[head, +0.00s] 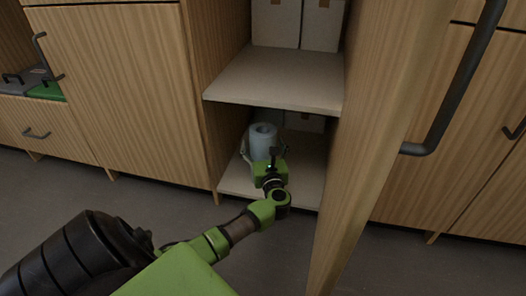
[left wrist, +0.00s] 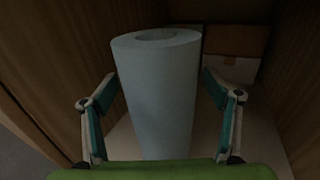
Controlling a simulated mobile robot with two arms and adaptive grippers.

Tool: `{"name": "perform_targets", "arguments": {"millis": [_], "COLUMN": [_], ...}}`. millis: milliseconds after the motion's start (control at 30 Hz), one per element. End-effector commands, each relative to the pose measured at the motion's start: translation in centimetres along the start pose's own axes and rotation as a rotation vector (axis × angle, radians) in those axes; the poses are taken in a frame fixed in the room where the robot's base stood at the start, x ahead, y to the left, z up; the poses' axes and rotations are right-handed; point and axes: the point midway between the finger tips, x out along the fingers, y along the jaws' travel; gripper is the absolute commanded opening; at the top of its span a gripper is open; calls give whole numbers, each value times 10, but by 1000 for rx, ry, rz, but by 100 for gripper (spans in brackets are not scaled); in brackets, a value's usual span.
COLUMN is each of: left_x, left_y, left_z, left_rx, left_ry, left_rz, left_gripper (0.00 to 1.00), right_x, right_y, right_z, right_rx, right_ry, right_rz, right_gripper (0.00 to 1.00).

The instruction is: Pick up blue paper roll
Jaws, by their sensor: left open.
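The blue paper roll (head: 263,139) stands upright on the lower shelf (head: 308,166) of an open cupboard. In the left wrist view the roll (left wrist: 160,90) stands large in the middle, with the hollow of its core showing at the top. My left gripper (head: 262,152) reaches into the cupboard in front of the roll. In the left wrist view its two fingers (left wrist: 162,88) are spread, one on each side of the roll. I cannot tell whether either finger touches it. The roll's base is hidden behind the gripper. My right gripper is not in view.
The upper shelf (head: 280,75) is above my left gripper and bears white boxes (head: 276,22). More boxes (head: 304,122) stand behind the roll. The open cupboard door (head: 375,120) rises close on the right of my arm. The cupboard's side wall is on the left.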

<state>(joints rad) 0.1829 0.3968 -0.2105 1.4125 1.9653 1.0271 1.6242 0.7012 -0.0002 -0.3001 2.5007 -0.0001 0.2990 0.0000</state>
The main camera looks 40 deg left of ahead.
Motion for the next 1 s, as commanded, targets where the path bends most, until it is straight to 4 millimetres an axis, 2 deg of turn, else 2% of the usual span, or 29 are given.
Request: {"name": "perform_targets", "arguments": {"millis": [267, 500, 767, 867, 1000], "left_x": [3, 3, 3, 3, 3], "left_y": [0, 0, 0, 0, 0], "left_z": [1, 1, 5, 16, 43], "left_rx": [0, 0, -1, -3, -4], "left_ry": [0, 1, -1, 0, 0], "left_rz": [0, 0, 0, 0, 0], "left_gripper": [81, 20, 20, 20, 20], "right_x": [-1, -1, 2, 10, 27], "right_y": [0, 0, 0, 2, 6], "right_z": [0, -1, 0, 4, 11], "right_rx": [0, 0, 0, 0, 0], "right_ry": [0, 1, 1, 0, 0], "right_rz": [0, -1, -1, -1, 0], "right_gripper": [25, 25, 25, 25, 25]}}
